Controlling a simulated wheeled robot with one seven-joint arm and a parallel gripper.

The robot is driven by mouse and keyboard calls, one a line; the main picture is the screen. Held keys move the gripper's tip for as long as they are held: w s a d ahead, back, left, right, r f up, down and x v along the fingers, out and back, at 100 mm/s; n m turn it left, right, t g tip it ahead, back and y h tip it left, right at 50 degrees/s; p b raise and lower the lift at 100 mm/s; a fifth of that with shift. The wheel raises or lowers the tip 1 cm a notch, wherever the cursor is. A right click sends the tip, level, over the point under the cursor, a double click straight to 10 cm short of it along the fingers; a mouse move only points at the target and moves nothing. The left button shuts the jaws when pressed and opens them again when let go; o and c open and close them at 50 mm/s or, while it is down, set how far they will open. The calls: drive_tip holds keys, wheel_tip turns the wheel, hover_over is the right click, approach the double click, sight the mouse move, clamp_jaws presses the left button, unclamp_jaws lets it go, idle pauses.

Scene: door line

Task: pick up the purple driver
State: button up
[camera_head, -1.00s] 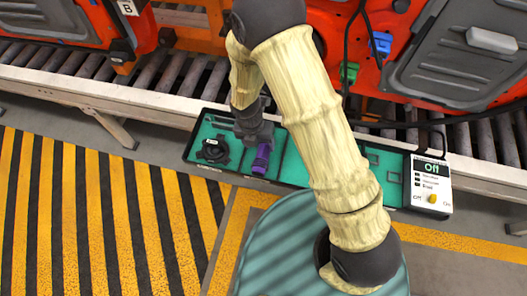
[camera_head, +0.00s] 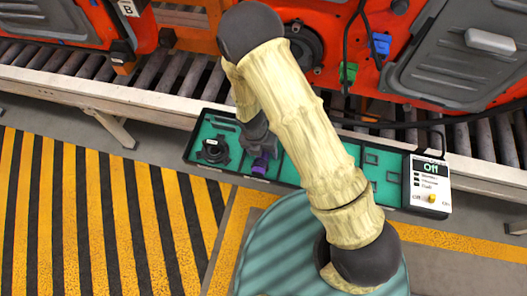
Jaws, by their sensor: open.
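The purple driver (camera_head: 261,164) lies in a compartment of the long teal tray, left of the tray's middle. Only its lower end shows, since my gripper (camera_head: 262,150) covers the rest from above. The gripper is dark and points down at the driver, with its jaws open. I cannot tell from this view whether the fingers touch the driver or sit around it.
A black round part (camera_head: 213,151) sits in the tray (camera_head: 292,172) left of the driver. A white switch box (camera_head: 428,185) reading "Off" stands at the tray's right end. A roller conveyor (camera_head: 120,85) with orange door panels (camera_head: 440,60) runs behind.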

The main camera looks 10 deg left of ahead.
clamp_jaws()
drive_tip(key=shift+r, duration=0.15)
wheel_tip(320, 180, up, 10)
drive_tip(key=shift+f, duration=0.15)
idle(0.6)
drive_tip(key=shift+w, duration=0.1)
idle(0.5)
